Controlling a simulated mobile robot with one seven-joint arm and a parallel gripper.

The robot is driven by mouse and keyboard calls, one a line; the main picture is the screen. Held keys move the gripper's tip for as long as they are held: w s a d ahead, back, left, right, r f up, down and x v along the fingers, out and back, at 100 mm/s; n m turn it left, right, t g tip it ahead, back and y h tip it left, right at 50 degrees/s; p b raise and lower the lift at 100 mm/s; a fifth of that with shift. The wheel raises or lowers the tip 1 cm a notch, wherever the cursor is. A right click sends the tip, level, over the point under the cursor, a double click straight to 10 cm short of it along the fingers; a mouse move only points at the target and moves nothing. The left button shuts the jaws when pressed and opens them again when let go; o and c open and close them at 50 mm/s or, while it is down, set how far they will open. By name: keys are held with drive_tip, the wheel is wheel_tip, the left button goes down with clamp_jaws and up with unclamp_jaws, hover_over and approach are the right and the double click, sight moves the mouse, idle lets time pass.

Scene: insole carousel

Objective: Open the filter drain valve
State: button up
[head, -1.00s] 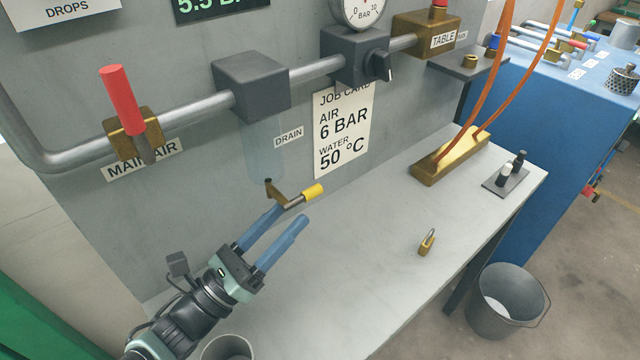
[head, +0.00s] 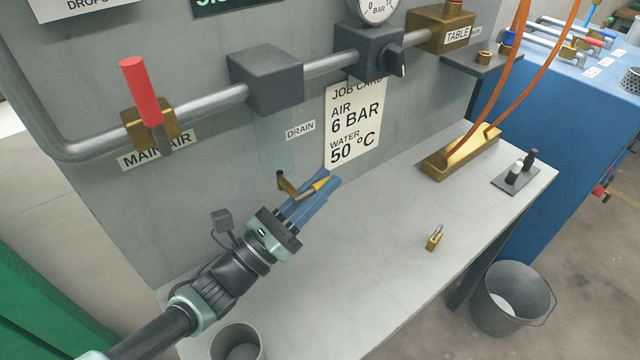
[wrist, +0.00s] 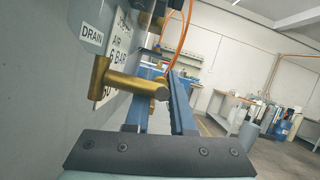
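The drain valve is a small brass fitting (head: 286,186) with a yellow-tipped lever (head: 320,184), below the clear filter bowl (head: 280,140) and beside the DRAIN label (head: 300,130). The lever points right, out from the wall. My gripper (head: 332,176) has its blue fingers at the lever, with the yellow tip showing between them. In the wrist view, the brass lever (wrist: 135,84) crosses over the left finger, its end above the gap between the fingers (wrist: 161,75). The fingers stand apart; I see no clear grip on the lever.
A red-handled main air valve (head: 142,92) is on the pipe at upper left. A padlock (head: 434,238) lies on the grey bench (head: 380,230), and a grey cup (head: 238,342) stands at its front. A bucket (head: 510,300) is on the floor at right.

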drive_tip(key=shift+r+g+p, duration=0.1)
drive_tip(key=shift+g+p, duration=0.3)
drive_tip(key=shift+p, duration=0.35)
clamp_jaws()
drive_tip(key=shift+g+y+p, duration=0.4)
drive_tip(key=shift+y+p, duration=0.4)
drive_tip(key=shift+p, duration=0.2)
drive_tip(key=g+y+p, duration=0.1)
drive_tip(key=p, duration=0.2)
drive_tip(key=f+g+y+p, duration=0.1)
drive_tip(key=y+p, duration=0.1)
drive_tip(key=p, duration=0.1)
drive_tip(key=shift+s+a+f+m+g, duration=0.2)
drive_tip(key=shift+m+g, duration=0.1)
drive_tip(key=shift+g, duration=0.1)
drive_tip(key=shift+s+a+f+g+y+p, duration=0.1)
drive_tip(key=shift+a+f+g+y+p, duration=0.2)
drive_tip(key=shift+g+y+p, duration=0.4)
drive_tip(key=shift+s+a+f+g+y+p, duration=0.15)
drive_tip(key=shift+f+g+y+p, duration=0.2)
drive_tip(key=shift+y+p, duration=0.65)
drive_tip(key=shift+s+a+f+g+y+p, duration=0.15)
drive_tip(key=shift+f+g+y+p, duration=0.35)
drive_tip(key=shift+p, duration=0.55)
drive_tip(key=o, duration=0.8)
unclamp_jaws()
